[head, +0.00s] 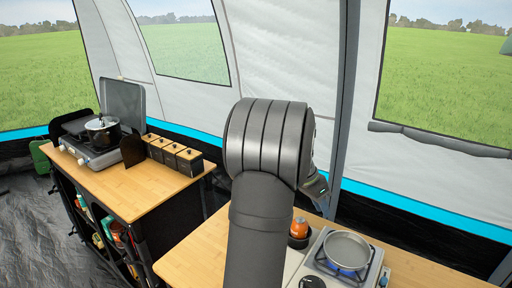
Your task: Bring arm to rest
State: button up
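My arm (262,205) rises from the bottom middle of the head view and ends in a large dark rounded joint (262,140) in front of the tent wall. A small dark part of my arm with a pale light shows at the joint's right side. I cannot make out my gripper or its fingers; they are not in view or are hidden behind the arm.
A counter (215,262) below my arm holds a stove with a grey pan (347,250) and an orange-topped bottle (299,228). The floor (40,235) at left looks clear.

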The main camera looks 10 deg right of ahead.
aim_at(336, 237)
jog(key=x, duration=1)
jog(key=shift+s+d+f, duration=0.15)
jog(key=shift+r, duration=1.65)
